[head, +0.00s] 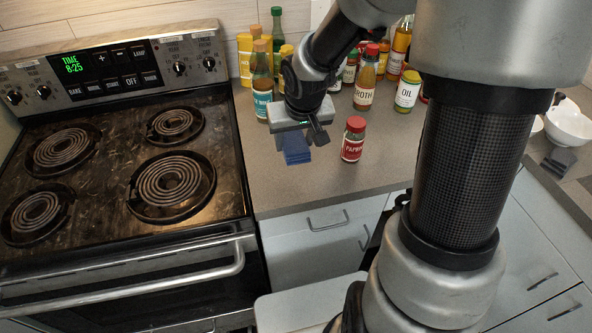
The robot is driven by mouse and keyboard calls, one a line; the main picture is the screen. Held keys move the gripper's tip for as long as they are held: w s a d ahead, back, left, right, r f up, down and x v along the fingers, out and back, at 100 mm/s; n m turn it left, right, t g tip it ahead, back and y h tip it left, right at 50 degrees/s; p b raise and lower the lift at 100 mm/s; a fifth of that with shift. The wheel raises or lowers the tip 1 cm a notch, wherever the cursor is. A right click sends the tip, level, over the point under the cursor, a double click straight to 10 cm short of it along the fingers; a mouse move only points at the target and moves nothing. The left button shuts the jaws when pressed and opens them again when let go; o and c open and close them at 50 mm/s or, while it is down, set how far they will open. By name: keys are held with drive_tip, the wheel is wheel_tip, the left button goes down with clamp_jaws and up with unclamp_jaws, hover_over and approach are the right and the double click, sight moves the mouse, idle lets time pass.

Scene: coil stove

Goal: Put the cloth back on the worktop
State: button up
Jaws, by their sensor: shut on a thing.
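The blue cloth (296,153) is a small folded piece below my gripper, in front of the worktop surface in the head view. My gripper (304,137) points down over the worktop (262,182) and is shut on the cloth. One dark finger shows to the right of the cloth; the other is mostly hidden. I cannot tell whether the cloth's lower edge touches the worktop.
A red-capped paprika jar (354,139) stands close to the right of the cloth. Several bottles and jars crowd behind it, including the oil jar (407,92). The coil stove (120,165) is at left. Worktop in front of the cloth is clear.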

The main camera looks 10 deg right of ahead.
wheel_tip(320, 180, down, 9)
drive_tip(key=b, duration=0.2)
drive_tip(key=shift+r+b, duration=0.2)
drive_tip(key=shift+b, duration=0.2)
drive_tip(key=shift+f, duration=0.1)
drive_tip(key=shift+f, duration=0.2)
drive_tip(key=o, duration=1)
drive_tip(key=shift+r, duration=0.1)
drive_tip(key=shift+r, duration=0.35)
drive_tip(key=p+v, duration=0.5)
drive_tip(key=v, duration=0.6)
drive_tip(key=shift+s+r+p, duration=0.15)
drive_tip(key=shift+r+p, duration=0.15)
drive_tip(key=shift+r, duration=0.05)
